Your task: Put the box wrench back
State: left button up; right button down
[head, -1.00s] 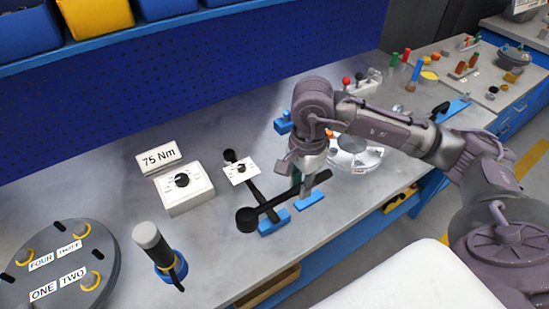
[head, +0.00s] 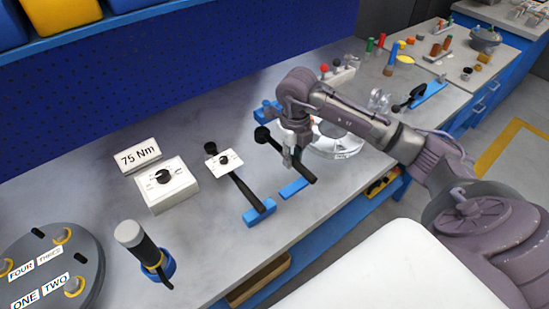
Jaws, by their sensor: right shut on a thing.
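The box wrench (head: 303,170) is long and black, with a round head at its upper left end. My right gripper (head: 291,160) is shut on it near the middle of its length. The wrench appears held above the bench, its head towards the back panel and its handle towards the front edge. A blue rest (head: 293,187) lies below and left of the handle, and another blue rest (head: 263,110) stands behind the head. The wrench looks apart from both, though the exact height is hard to tell. My left gripper is not in view.
A torque wrench with a white dial (head: 225,161) lies left of it on a blue rest (head: 259,213). A white dial box (head: 166,183) and a 75 Nm sign (head: 137,155) stand further left. A clear round flanged part (head: 335,140) is close behind my right gripper.

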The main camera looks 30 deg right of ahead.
aim_at(278, 148)
jog(key=w+f, duration=0.2)
jog(key=w, duration=0.1)
jog(key=w+a+f, duration=0.1)
jog(key=w, duration=0.1)
jog(key=shift+p, duration=0.35)
notch_tip(278, 148, down, 3)
jog(key=shift+f+p, duration=0.15)
jog(key=shift+p, duration=0.4)
jog(key=shift+f, duration=0.45)
jog(key=c, duration=1.4)
grip_release()
jog(key=shift+f, duration=0.15)
jog(key=o, duration=0.4)
